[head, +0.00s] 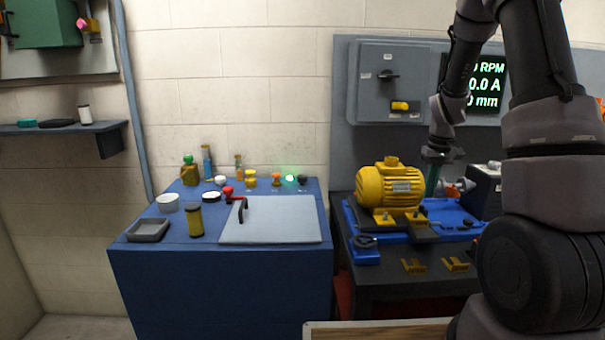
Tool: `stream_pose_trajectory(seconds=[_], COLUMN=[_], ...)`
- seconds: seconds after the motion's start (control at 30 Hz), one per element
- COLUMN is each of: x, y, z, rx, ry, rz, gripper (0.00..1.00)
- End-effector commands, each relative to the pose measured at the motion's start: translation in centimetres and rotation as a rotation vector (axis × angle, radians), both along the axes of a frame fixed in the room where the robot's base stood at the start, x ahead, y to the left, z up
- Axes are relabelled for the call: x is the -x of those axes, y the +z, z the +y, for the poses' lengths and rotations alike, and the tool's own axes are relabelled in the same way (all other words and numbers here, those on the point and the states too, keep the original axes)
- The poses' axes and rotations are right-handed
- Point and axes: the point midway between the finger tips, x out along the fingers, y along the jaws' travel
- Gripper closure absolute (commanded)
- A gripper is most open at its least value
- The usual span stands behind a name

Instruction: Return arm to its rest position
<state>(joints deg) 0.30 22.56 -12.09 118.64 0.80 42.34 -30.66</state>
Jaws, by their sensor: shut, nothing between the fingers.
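My arm (545,125) comes down from the top right and bends in front of the motor bench. My gripper (437,158) points down just right of the yellow motor (392,187), near the shaft end. It looks shut, with nothing visibly held. A narrow teal shape (432,181) shows right below it; I cannot tell whether it is a fingertip or a separate part. The motor sits on a blue base (455,216) on the dark bench. My arm hides the right part of the bench.
A grey control box (390,85) and a display (488,82) are on the panel behind. A blue cabinet (220,285) at left holds bottles, a tray (149,229) and a grey lid (272,232) with a handle. Yellow brackets (414,266) lie on the bench front. A wooden edge (380,331) is in front.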

Motion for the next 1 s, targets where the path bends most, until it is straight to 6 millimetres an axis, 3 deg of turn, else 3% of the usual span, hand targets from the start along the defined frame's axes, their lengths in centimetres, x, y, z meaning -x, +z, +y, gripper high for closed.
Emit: stream_pose_trajectory(seconds=[0.03,0.2,0.5,0.7,0.8,1.0], x=[0.5,3.5,11.2,17.3,19.9,23.0], y=[2.5,9.6,19.2,23.0,24.0,24.7], z=[0.8,3.5,7.7,9.9,10.7,11.6], rx=[-0.013,-0.065,-0.155,-0.210,-0.233,-0.260], ry=[-0.017,-0.089,-0.199,-0.262,-0.289,-0.321], rz=[-0.039,-0.140,-0.307,-0.410,-0.451,-0.499], gripper=[1.00,1.00,1.00,1.00,1.00,1.00])
